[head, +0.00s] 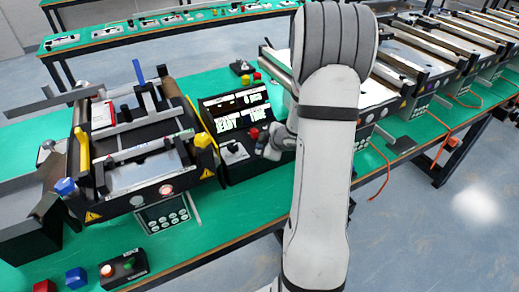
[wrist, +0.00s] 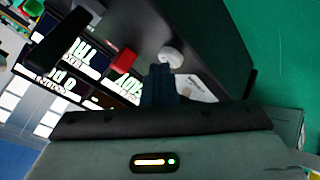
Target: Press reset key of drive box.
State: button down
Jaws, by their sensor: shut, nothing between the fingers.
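The black box with lit displays (head: 236,108) stands on the green table at the centre of the head view; its screens read READY. It also shows rotated in the wrist view (wrist: 195,35). A red button (wrist: 124,60) and a white round knob (wrist: 172,57) sit on its panel, beside a white label (wrist: 200,88). No legible marking shows which control is the reset key. My gripper (wrist: 160,72) is shut and empty, its dark fingertips just below the white knob in the picture; I cannot tell if they touch the panel. In the head view my gripper (head: 268,145) is at the box's right side.
A mini conveyor (head: 130,150) with a keypad (head: 165,215) stands left of the box. A small black button box (head: 124,268) and a blue block (head: 76,278) lie near the front. More conveyors (head: 420,60) line the table at right. A black lever (wrist: 62,40) rises from the box.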

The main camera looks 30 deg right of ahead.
jog(key=shift+r+p, duration=0.8)
notch_tip(320, 180, up, 5)
jog(key=p, duration=0.5)
dwell(0.5)
jog(key=shift+r, duration=0.25)
jog(key=s+a+r+m+g+h, duration=0.1)
jog(key=s+a+r+m+h, duration=0.15)
jog(key=r, duration=0.45)
jog(key=s+a+r+m+h, duration=0.1)
jog(key=s+r+m+h, duration=0.25)
jog(key=r, duration=0.25)
jog(key=s+a+r+m+g+y, duration=0.2)
jog(key=s+a, duration=0.4)
jog(key=s, duration=0.4)
jog(key=s+a+r+m+g+y, duration=0.1)
jog(key=s+a+r+m+g, duration=0.1)
jog(key=s+a, duration=0.5)
jog(key=s+m, duration=0.1)
jog(key=s, duration=0.1)
jog(key=shift+s+m+g+y, duration=0.3)
jog(key=shift+s+m+y, duration=0.05)
jog(key=shift+m+y, duration=0.05)
